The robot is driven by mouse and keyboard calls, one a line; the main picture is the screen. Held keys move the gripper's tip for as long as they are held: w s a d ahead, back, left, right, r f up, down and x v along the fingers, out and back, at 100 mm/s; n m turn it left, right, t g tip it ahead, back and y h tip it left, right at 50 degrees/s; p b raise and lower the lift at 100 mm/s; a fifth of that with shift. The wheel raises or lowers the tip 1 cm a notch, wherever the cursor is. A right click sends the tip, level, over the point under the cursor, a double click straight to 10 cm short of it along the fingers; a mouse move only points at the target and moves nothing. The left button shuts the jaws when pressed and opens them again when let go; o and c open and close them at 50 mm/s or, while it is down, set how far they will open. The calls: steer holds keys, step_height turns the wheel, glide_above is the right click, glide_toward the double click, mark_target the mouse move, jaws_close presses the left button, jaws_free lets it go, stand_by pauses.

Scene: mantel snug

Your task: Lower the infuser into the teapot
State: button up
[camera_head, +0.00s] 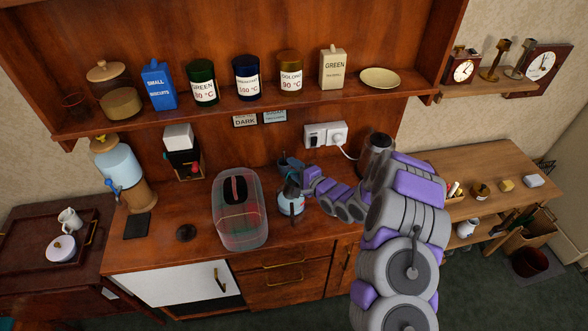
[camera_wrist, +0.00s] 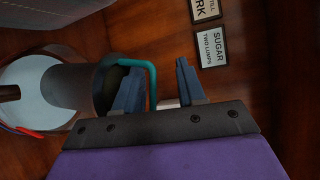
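The teapot, a light blue pot (camera_head: 291,205), stands on the wooden counter below the end of my arm. What looks like the infuser is a dark grey cylinder (camera_wrist: 82,88) with a teal handle (camera_wrist: 152,75). Its lower end points at the pale round pot (camera_wrist: 32,85) in the wrist view; how deep it sits is unclear. My gripper (camera_wrist: 160,78) is at the handle. Its two blue fingers stand apart, with one side of the handle in the gap near the left finger. I see bare space between handle and right finger. In the head view my gripper (camera_head: 291,165) is small and partly hidden.
A kettle (camera_head: 376,150) is to the right, behind my arm. A shelf (camera_head: 225,108) with canisters overhangs the counter. Two small signs (camera_wrist: 211,48) are on the wall.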

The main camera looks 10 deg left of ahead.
steer(key=shift+a+f, duration=0.2)
steer(key=shift+a, duration=0.9)
steer(key=s+d+r+n+g+h+b, duration=0.25)
steer(key=s+d+h, duration=0.35)
steer(key=s+d, duration=0.55)
steer(key=s+d+r+n+g+h+b, duration=0.25)
steer(key=s+d+r+n+h, duration=0.2)
steer(key=s+d, duration=0.75)
steer(key=s+a+r+n+g+b, duration=0.1)
steer(key=s+r+g, duration=0.2)
steer(key=s, duration=1.1)
steer(key=s+a+r+n+g+b, duration=0.1)
steer(key=s+g, duration=0.4)
steer(key=s, duration=0.9)
step_height(320, 180, up, 2)
steer(key=shift+r+n+h+b, duration=0.15)
steer(key=shift+n+h+b, duration=0.35)
steer(key=shift+n, duration=0.3)
